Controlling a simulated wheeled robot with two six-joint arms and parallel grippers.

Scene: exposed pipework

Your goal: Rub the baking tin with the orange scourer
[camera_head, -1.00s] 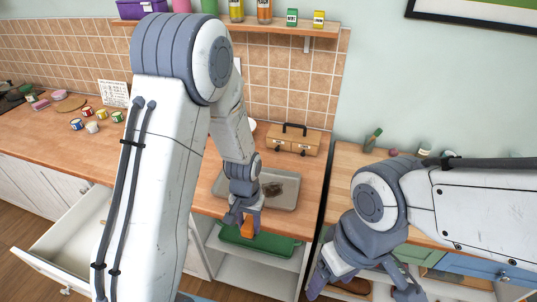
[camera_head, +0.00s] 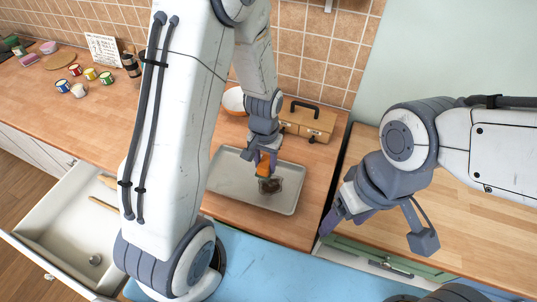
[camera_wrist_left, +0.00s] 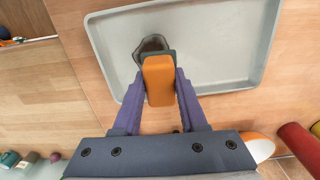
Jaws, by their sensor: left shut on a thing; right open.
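The baking tin (camera_head: 232,178) is a shallow grey tray lying on the wooden counter. A dark stain (camera_head: 270,187) marks its floor, and the stain also shows in the left wrist view (camera_wrist_left: 150,45). My left gripper (camera_head: 264,166) is shut on the orange scourer (camera_wrist_left: 159,78), which has a dark green pad on its far side. The scourer is over the tin right beside the stain and overlaps it in the wrist view; I cannot tell whether it touches the tin. My right gripper (camera_head: 378,230) is open and empty, off to the right, away from the tin.
A wooden box with a dark handle (camera_head: 308,118) and an orange-and-white bowl (camera_head: 234,100) stand behind the tin. Several small cans (camera_head: 75,88) are at the far left. An open drawer (camera_head: 70,215) juts out at lower left. The counter right of the tin is bare.

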